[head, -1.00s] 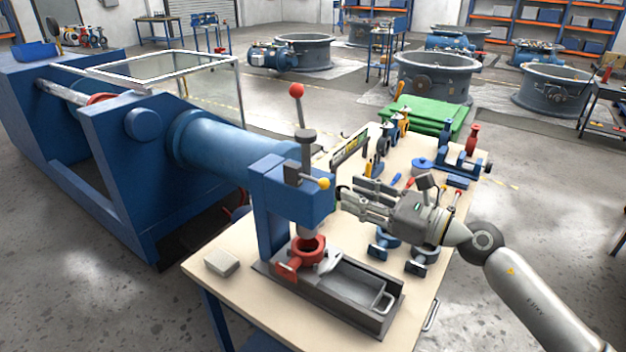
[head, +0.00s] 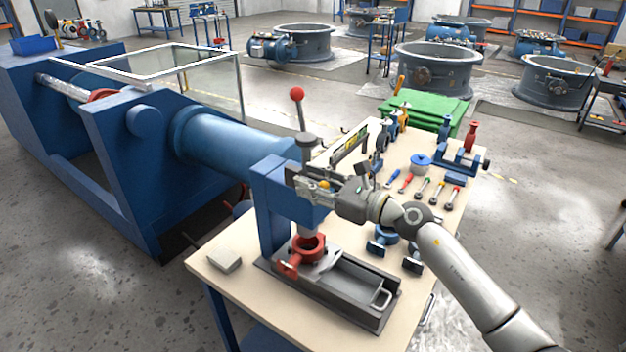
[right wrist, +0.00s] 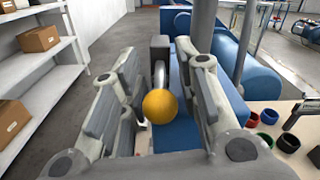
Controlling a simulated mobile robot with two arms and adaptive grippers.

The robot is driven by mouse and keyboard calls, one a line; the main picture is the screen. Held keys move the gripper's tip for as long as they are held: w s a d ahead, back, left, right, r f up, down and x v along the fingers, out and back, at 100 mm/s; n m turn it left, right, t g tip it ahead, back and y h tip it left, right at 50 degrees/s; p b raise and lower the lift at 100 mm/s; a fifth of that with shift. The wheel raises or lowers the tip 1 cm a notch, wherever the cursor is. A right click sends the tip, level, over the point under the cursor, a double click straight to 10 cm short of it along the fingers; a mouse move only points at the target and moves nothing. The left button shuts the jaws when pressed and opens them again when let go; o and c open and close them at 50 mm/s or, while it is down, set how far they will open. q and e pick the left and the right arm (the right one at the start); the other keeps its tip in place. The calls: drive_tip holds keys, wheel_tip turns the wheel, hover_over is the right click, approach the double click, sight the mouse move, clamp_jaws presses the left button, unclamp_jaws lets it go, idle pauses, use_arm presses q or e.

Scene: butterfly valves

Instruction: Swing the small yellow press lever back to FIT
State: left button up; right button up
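The small yellow-knobbed press lever (head: 324,185) is on the front of the blue press head (head: 272,176). In the right wrist view its yellow ball (right wrist: 160,107) sits between the two fingers, with a gap on each side. A grey stem runs from the ball toward a dark block on the press. My right gripper (head: 309,187) is open around the lever, its fingers reaching to the press head from the right. It also shows in the right wrist view (right wrist: 158,75). No FIT marking is readable. My left gripper is not in view.
A taller press handle with a red ball (head: 297,93) rises above the head. A red valve body (head: 303,249) sits under the ram, beside a grey tray (head: 357,283). Blue valve bodies and hand tools lie on the bench (head: 226,287) behind my right arm.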

drive_tip(key=c, duration=0.7)
drive_tip(key=shift+a, duration=0.1)
clamp_jaws()
